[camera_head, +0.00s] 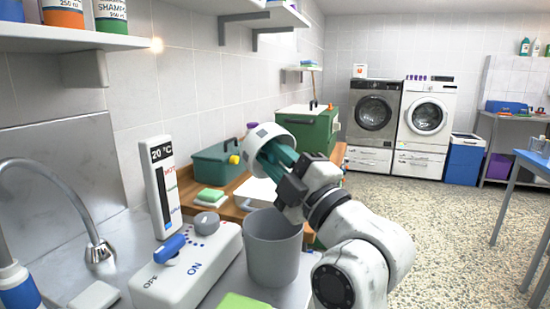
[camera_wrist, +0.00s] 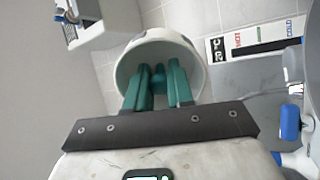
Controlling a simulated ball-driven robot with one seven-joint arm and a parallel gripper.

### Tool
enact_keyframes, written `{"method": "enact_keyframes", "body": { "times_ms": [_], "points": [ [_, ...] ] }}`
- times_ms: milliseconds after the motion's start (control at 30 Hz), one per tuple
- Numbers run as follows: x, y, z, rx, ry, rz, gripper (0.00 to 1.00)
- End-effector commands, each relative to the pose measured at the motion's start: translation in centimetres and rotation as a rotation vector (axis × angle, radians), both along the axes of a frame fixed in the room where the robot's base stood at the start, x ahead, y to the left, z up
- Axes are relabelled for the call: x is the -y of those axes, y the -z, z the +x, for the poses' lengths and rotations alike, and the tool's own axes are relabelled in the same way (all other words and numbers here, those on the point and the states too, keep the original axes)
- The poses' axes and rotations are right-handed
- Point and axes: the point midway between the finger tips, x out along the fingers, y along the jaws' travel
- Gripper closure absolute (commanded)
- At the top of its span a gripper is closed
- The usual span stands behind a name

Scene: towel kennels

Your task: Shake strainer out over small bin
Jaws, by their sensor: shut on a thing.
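The strainer (camera_head: 256,136) is a white cup with grey patches, tilted on its side with its mouth towards my gripper (camera_head: 278,158). In the wrist view I look into the mouth of the strainer (camera_wrist: 127,66). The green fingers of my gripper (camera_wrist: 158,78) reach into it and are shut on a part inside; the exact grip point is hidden. The small bin (camera_head: 272,250) is a grey open tub standing upright on the counter. The strainer is held above the bin, apart from it, a little towards its far left side.
A white control box (camera_head: 190,265) with a blue lever stands left of the bin. A thermometer panel (camera_head: 161,187), green toolbox (camera_head: 217,165) and green case (camera_head: 307,130) stand behind. A tap (camera_head: 100,250) is at left. Open floor (camera_head: 450,220) lies to the right.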

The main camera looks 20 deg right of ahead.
Motion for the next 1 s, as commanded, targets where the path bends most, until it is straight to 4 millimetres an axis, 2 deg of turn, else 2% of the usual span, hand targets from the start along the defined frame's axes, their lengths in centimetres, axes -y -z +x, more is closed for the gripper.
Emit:
{"method": "enact_keyframes", "body": {
  "times_ms": [100, 233, 533, 767, 1000],
  "points": [
    [0.1, 2.0, 0.0, -0.001, 0.002, -0.001, 1.00],
    [0.0, 3.1, 0.0, 0.000, 0.001, 0.000, 1.00],
    [0.0, 2.3, 0.0, 0.001, 0.000, 0.000, 1.00],
    [0.1, -0.4, 0.0, 0.002, 0.000, 0.001, 1.00],
    [0.0, -0.3, 0.0, 0.000, 0.000, 0.001, 1.00]
  ]
}}
